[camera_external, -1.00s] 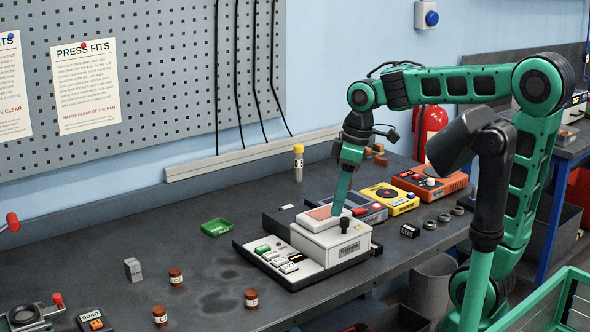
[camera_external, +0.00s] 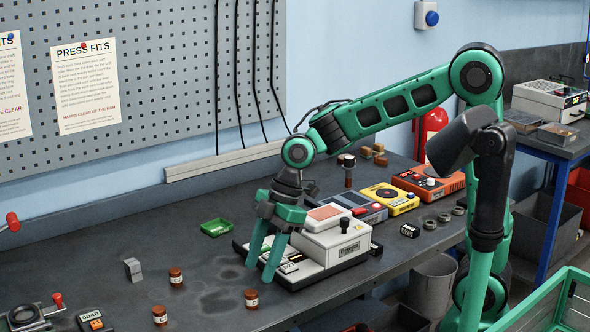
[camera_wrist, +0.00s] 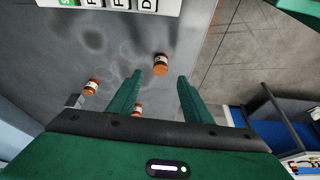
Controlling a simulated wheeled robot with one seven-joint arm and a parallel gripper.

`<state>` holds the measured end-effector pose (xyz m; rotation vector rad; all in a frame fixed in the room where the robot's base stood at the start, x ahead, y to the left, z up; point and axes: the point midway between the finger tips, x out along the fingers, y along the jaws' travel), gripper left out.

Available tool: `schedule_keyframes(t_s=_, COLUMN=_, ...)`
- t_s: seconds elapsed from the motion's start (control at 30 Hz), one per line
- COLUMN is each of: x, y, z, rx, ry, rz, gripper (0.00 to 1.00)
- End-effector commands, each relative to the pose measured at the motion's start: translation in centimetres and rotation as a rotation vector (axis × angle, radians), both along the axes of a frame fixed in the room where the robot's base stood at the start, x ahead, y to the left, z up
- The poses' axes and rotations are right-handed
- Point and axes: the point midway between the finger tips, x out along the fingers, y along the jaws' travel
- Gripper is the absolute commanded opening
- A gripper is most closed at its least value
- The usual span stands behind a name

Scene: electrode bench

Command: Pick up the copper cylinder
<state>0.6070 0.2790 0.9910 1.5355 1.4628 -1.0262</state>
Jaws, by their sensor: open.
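Three short copper-brown cylinders with white label bands stand on the dark bench: one nearest the front edge (camera_external: 251,299), one at the back (camera_external: 175,277) and one further left (camera_external: 160,315). All three show in the wrist view, one ahead between the fingers (camera_wrist: 160,64), one at left (camera_wrist: 91,88) and one partly hidden low behind the left finger (camera_wrist: 137,108). I cannot tell which one the task means. My gripper (camera_external: 260,272) is open and empty, pointing down above the bench, close to the front cylinder. Its fingers (camera_wrist: 160,76) also show in the wrist view.
A white press-like device (camera_external: 335,240) with a key panel stands right beside my gripper. A grey block (camera_external: 133,270), a green tray (camera_external: 216,227) and a numbered box (camera_external: 95,320) lie around. The bench between the cylinders is clear. The bench's front edge is near.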

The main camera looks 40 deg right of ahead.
Motion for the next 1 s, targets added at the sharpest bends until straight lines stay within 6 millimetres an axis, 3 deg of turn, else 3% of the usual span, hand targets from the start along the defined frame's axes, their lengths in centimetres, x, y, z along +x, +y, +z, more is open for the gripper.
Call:
schedule_keyframes(t_s=0.7, x=0.1, y=3.0, z=-7.0, rx=-0.002, ry=0.002, rz=0.001, gripper=0.45)
schedule_keyframes(t_s=1.0, x=0.2, y=3.1, z=-7.3, rx=0.0, ry=0.0, rz=-0.001, gripper=0.45)
